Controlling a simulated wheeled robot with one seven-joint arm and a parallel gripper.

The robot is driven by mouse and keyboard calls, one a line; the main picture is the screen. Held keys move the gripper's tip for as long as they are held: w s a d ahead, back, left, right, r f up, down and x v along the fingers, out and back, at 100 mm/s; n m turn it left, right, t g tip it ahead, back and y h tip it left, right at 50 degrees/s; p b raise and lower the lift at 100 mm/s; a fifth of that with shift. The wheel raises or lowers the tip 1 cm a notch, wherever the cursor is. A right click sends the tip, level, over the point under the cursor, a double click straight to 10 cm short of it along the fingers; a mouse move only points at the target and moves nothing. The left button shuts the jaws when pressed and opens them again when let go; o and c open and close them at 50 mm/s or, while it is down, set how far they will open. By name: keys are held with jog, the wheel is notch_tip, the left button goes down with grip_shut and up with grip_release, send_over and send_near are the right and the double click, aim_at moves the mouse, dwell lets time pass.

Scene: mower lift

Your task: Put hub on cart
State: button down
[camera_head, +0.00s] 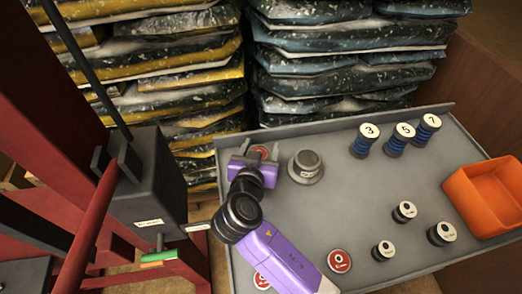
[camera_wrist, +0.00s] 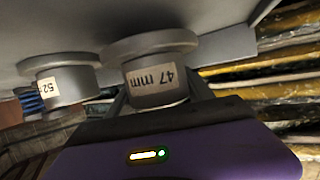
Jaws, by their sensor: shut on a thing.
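My gripper (camera_head: 254,165) is purple and sits low over the back left part of the grey cart (camera_head: 325,205). In the wrist view it is shut on a grey hub (camera_wrist: 157,78) labelled "47 mm". The hub's wide flange is at or very near the cart top; I cannot tell whether it touches. A second grey hub (camera_head: 306,166) stands on the cart just right of my gripper. In the wrist view this second hub (camera_wrist: 60,78) has a label reading "52".
Blue numbered posts (camera_head: 394,143), black labelled cylinders (camera_head: 404,211) and red discs (camera_head: 340,260) stand on the cart. An orange bin (camera_head: 487,195) is at its right edge. The red lift frame with a dark box (camera_head: 147,185) rises at left. Stacked bags (camera_head: 345,50) stand behind.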

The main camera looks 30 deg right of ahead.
jog(key=shift+f, duration=0.65)
jog(key=shift+c, duration=2)
grip_release()
jog(key=shift+f, duration=0.2)
jog(key=shift+r, duration=0.2)
jog(key=b+v, duration=0.1)
jog(key=v, duration=1.1)
jog(key=shift+s+f, duration=0.1)
